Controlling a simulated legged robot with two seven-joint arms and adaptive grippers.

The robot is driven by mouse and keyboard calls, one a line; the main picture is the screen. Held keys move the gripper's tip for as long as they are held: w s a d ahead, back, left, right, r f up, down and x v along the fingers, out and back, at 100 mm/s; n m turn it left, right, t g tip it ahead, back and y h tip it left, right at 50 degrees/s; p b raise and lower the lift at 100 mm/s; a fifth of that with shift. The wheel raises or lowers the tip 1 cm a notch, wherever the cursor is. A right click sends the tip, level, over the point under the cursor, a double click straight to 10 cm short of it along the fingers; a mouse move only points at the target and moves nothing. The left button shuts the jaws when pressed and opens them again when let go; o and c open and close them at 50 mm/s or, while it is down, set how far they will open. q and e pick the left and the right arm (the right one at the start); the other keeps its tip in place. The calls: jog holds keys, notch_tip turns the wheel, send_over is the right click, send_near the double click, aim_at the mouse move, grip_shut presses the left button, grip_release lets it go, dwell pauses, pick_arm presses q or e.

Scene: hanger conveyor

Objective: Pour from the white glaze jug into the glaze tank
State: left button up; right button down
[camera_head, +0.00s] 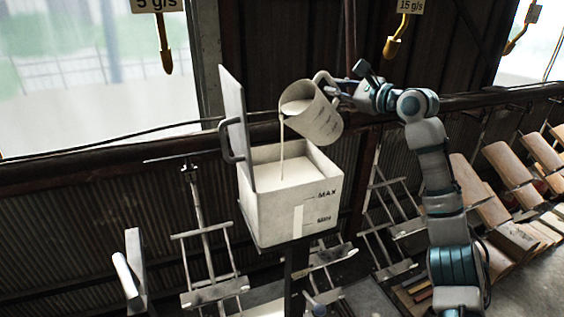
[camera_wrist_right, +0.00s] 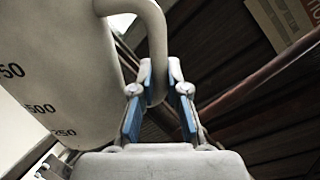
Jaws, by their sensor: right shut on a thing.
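The white glaze jug (camera_head: 318,120) is tilted to the left above the glaze tank, and a thin white stream falls from its lip into the tank. The square white glaze tank (camera_head: 277,220) stands open with its lid (camera_head: 235,115) upright at the left. It holds white glaze; MAX and a lower mark show on its front. My right gripper (camera_head: 340,88) is shut on the jug's handle. In the right wrist view the blue-padded fingers (camera_wrist_right: 158,95) close around the handle (camera_wrist_right: 157,45), beside the jug's body with volume marks (camera_wrist_right: 50,75). My left gripper is not seen.
Yellow hooks hang above, one under a "5 g/s" sign (camera_head: 156,5) and one under a "15 g/s" sign (camera_head: 410,5). A dark rail (camera_head: 90,160) runs behind the tank. Metal hanger frames (camera_head: 212,255) stand below it, and wooden boards (camera_head: 510,175) are at the right.

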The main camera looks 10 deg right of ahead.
jog(key=shift+s+d+r+n, duration=0.1)
jog(key=shift+d+r+n, duration=0.2)
jog(key=shift+d, duration=0.3)
jog(key=shift+a, duration=0.9)
jog(key=shift+d+n, duration=0.3)
jog(key=shift+d, duration=0.7)
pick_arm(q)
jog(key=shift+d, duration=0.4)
pick_arm(e)
jog(key=shift+s+a+r+n, duration=0.15)
jog(key=shift+a+n, duration=0.15)
jog(key=shift+a, duration=0.3)
